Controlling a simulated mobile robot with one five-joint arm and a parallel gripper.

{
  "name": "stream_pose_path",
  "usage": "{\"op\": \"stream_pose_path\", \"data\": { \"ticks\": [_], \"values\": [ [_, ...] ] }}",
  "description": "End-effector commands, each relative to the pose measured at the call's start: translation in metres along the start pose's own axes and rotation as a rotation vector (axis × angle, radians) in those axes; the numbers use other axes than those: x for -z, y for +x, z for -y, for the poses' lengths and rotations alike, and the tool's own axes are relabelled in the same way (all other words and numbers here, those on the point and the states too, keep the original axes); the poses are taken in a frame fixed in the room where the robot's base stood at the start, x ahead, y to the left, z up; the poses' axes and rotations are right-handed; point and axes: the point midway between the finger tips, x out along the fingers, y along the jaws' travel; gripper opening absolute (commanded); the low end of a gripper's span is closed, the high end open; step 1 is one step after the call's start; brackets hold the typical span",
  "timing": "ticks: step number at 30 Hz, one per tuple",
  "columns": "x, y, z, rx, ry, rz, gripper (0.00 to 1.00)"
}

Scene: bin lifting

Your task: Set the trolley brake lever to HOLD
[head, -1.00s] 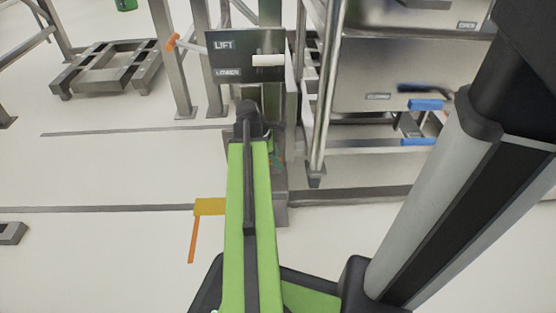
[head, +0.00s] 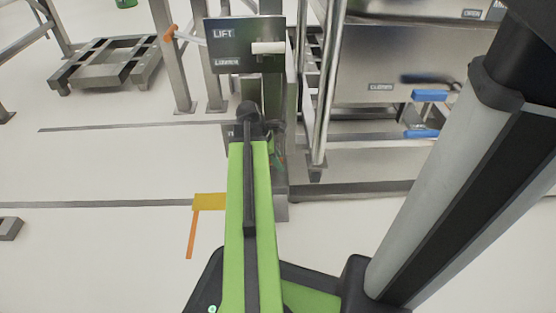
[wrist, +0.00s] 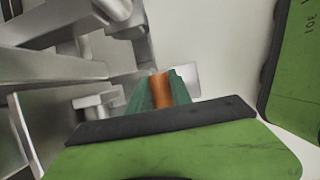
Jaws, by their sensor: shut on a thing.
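In the wrist view, the teal fingers of my gripper (wrist: 158,82) are closed around an orange handle (wrist: 160,92), which looks like the trolley brake lever. The handle stands roughly upright between the fingers, beside grey metal parts. In the head view my green arm reaches to the base of the post under the lift panel and hides most of the gripper and handle. A little teal and orange shows just right of the arm's end. No HOLD marking is readable in either view.
A dark LIFT/LOWER panel (head: 244,45) with a pale handle stands above the arm's end. Metal bins (head: 400,55) and blue handles (head: 430,95) are at right. A yellow plate (head: 209,201) with an orange strip lies left of my arm.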

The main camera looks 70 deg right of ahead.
Motion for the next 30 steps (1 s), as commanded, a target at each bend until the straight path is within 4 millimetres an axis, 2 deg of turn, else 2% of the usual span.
{"op": "stream_pose_path", "data": {
  "ticks": [3, 12, 29, 30],
  "values": [
    [0.006, 0.013, 0.003, 0.004, -0.001, -0.001, 0.0],
    [0.013, 0.03, 0.004, 0.006, -0.003, -0.002, 0.0],
    [0.017, 0.032, 0.004, 0.009, -0.006, -0.006, 0.0],
    [0.017, 0.032, 0.004, 0.008, -0.007, -0.006, 0.3]
  ]
}}
